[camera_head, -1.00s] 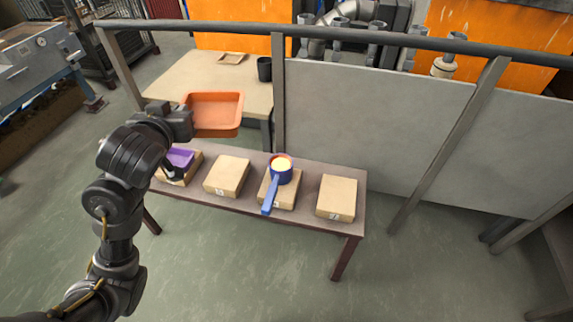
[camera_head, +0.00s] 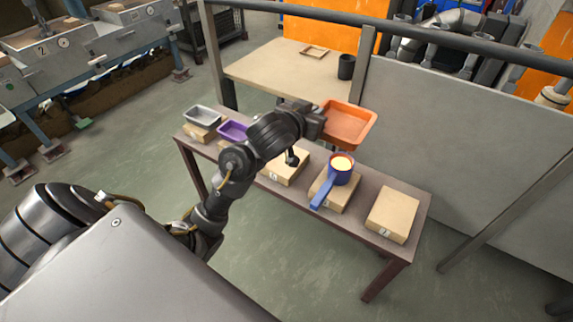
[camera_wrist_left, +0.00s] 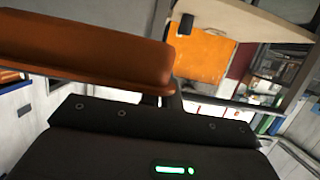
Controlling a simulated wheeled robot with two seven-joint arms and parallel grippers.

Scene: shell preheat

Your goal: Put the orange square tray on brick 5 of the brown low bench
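The orange square tray (camera_head: 352,120) is held in the air, level or nearly so, above the back side of the brown low bench (camera_head: 345,232). My left gripper (camera_head: 318,120) is at the tray's left side and appears shut on its rim; the fingertips are hard to see. In the left wrist view the tray (camera_wrist_left: 85,50) fills the upper left, in front of the gripper body. On the bench, a bare brick (camera_head: 392,214) is at the right end and another bare brick (camera_head: 286,170) is partly behind my arm. The brick numbers are too small to read surely. My right gripper is not in view.
A blue pan with pale contents (camera_head: 341,172) sits on a brick between the bare ones. A purple tray (camera_head: 232,131) and a grey tray (camera_head: 202,116) sit on bricks at the left. A grey panel with a rail (camera_head: 460,130) stands behind; a table (camera_head: 290,75) is farther back.

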